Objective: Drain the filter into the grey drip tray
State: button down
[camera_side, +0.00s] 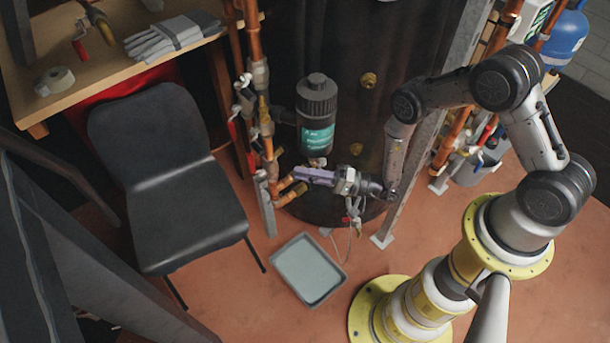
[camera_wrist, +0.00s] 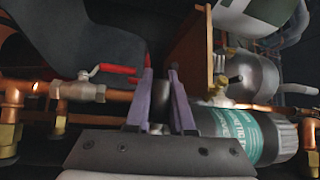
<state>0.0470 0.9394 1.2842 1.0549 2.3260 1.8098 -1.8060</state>
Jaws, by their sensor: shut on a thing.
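The filter (camera_side: 317,105) is a black canister with a teal label, upright on the pipework in the side view. It lies sideways at the right of the wrist view (camera_wrist: 240,135). The grey drip tray (camera_side: 308,270) sits on the floor below, in front of the pipes, and looks empty. My gripper (camera_side: 298,174) is below the filter, its purple fingers pointing left at the copper pipes.
A black chair (camera_side: 175,185) stands left of the tray. A thin pale hose (camera_side: 350,240) hangs near the tray's right side. Copper pipes (camera_side: 255,110) rise left of the filter. A wooden bench (camera_side: 100,75) holds gloves (camera_side: 170,38) and tape (camera_side: 54,82).

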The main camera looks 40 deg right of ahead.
jog(key=c, duration=0.8)
grip_release()
jog(key=v, duration=1.3)
jog(key=shift+s+d, duration=0.25)
jog(key=shift+s, duration=0.05)
jog(key=a+r+n+g, duration=0.2)
jog(key=r+n+g, duration=0.2)
jog(key=r+g, duration=0.55)
jog(key=a+r+n+g, duration=0.3)
jog(key=r+n+g, duration=0.25)
jog(key=r, duration=0.65)
jog(key=s+d+r+t+h, duration=0.2)
jog(key=s+d+r+h, duration=0.1)
jog(key=s+r+h, duration=0.1)
jog(key=s+d+r+m+t+h, duration=0.1)
jog(key=s+d+r+t+h, duration=0.1)
jog(key=s+r+h, duration=0.3)
jog(key=s+d+r+t+h, duration=0.2)
jog(key=s+d+r+h, duration=0.2)
jog(key=s+r, duration=0.3)
jog(key=shift+s+d+r+m, duration=0.1)
jog(key=shift+s+d+m, duration=0.05)
jog(key=shift+m, duration=0.2)
